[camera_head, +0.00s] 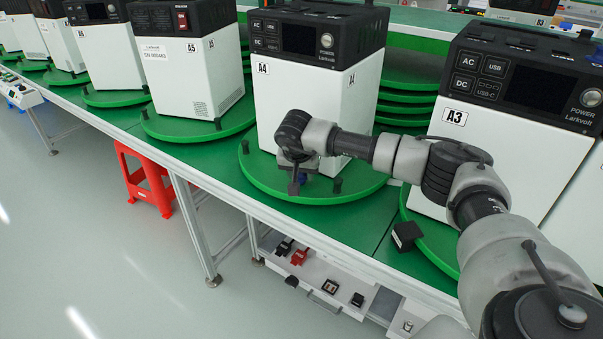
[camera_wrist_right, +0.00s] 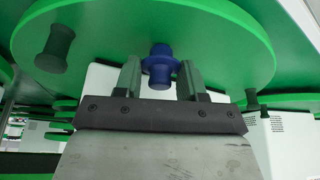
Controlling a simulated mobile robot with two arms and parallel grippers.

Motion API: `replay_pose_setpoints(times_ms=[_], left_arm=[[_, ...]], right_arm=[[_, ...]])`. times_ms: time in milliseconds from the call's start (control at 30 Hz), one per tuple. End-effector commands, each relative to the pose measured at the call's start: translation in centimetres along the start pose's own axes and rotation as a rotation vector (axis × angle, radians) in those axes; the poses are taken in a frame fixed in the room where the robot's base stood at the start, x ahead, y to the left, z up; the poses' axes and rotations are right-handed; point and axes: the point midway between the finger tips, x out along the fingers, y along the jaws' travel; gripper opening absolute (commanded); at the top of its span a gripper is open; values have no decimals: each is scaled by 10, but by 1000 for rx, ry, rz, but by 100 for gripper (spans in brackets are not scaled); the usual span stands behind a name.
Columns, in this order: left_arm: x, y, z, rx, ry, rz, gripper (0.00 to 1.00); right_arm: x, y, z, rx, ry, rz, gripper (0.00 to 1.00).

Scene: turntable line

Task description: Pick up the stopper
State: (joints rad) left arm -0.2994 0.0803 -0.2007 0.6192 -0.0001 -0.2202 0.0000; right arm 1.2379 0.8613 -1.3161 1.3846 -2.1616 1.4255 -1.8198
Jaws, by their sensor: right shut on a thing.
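The stopper is a small dark-blue piece with a wider collar; it shows between the fingers in the right wrist view (camera_wrist_right: 159,64). A bit of blue shows at my right gripper in the head view (camera_head: 303,177). My right gripper (camera_head: 296,182) is shut on it, at the front of the green turntable (camera_head: 262,176) under the unit marked A4 (camera_head: 300,95). In the wrist view my right gripper (camera_wrist_right: 160,80) has one finger on each side of the stopper. Whether the stopper still touches the turntable cannot be told. My left gripper is out of view.
Unit A3 (camera_head: 480,150) is to the right, unit A5 (camera_head: 190,70) to the left. A black block (camera_head: 406,235) lies near A3's turntable. A red stool (camera_head: 148,180) stands on the floor.

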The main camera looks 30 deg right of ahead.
Motion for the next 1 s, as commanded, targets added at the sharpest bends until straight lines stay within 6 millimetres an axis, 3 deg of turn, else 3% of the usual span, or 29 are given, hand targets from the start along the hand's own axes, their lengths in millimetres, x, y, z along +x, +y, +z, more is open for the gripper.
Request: replay_pose_setpoints(times_ms=[167, 500, 733, 1000], left_arm=[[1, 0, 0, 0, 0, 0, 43], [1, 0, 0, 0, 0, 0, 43], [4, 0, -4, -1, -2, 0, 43], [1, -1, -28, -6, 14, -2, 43]], right_arm=[[-16, -2, -4, 1, 2, -3, 18], [-68, -2, -25, 1, 3, -3, 18], [-83, -23, 25, -8, 1, -5, 18], [-111, -54, 92, -8, 1, -4, 18]])
